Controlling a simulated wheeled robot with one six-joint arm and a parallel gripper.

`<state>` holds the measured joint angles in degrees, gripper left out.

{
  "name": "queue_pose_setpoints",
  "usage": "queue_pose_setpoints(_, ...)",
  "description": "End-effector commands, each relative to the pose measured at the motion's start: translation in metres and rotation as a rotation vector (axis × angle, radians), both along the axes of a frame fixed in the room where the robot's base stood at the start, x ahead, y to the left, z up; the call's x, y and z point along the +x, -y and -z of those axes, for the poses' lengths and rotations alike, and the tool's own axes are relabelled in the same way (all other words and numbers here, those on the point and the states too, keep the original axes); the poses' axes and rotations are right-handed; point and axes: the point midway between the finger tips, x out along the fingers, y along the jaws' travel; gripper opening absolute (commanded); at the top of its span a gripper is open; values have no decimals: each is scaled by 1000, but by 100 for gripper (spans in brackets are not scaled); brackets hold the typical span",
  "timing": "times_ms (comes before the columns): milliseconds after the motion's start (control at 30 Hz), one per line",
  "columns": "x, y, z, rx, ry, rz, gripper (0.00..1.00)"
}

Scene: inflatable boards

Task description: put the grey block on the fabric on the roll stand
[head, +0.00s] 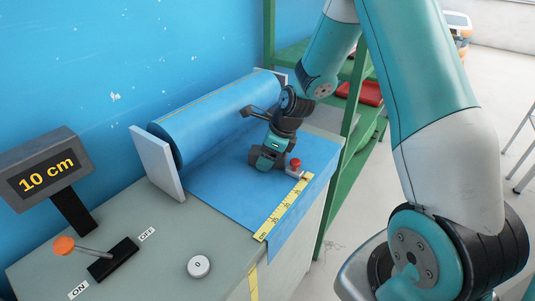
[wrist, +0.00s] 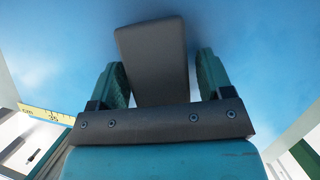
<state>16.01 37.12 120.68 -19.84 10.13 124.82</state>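The blue fabric (head: 215,185) lies flat on the counter, drawn from a blue roll (head: 215,115) on the roll stand, whose white end plate (head: 158,163) shows. My gripper (head: 262,168) is low over the fabric, in front of the roll, pointing down. In the wrist view, the dark grey block (wrist: 152,50) is between the two green fingers of my gripper (wrist: 160,80). A strip of blue shows between the block and the right finger, so the fingers look open around it. In the head view the block is hidden or cannot be told apart from my gripper.
A red-knobbed fitting (head: 295,164) stands right beside my gripper, at the yellow measuring tape (head: 282,208). A display reading 10 cm (head: 45,175), an orange-knobbed lever (head: 75,246) and a round button (head: 199,266) are at left and front. A green shelf (head: 350,150) stands behind right.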

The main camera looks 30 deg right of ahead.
Motion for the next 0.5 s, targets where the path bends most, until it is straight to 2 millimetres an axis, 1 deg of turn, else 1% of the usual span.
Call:
queue_pose_setpoints(300, 0, 0, -2, -1, 1, 0, 78)
queue_pose_setpoints(400, -1, 3, -10, -1, 2, 1, 78)
queue_pose_setpoints(500, -6, 7, -26, -1, 4, 2, 78)
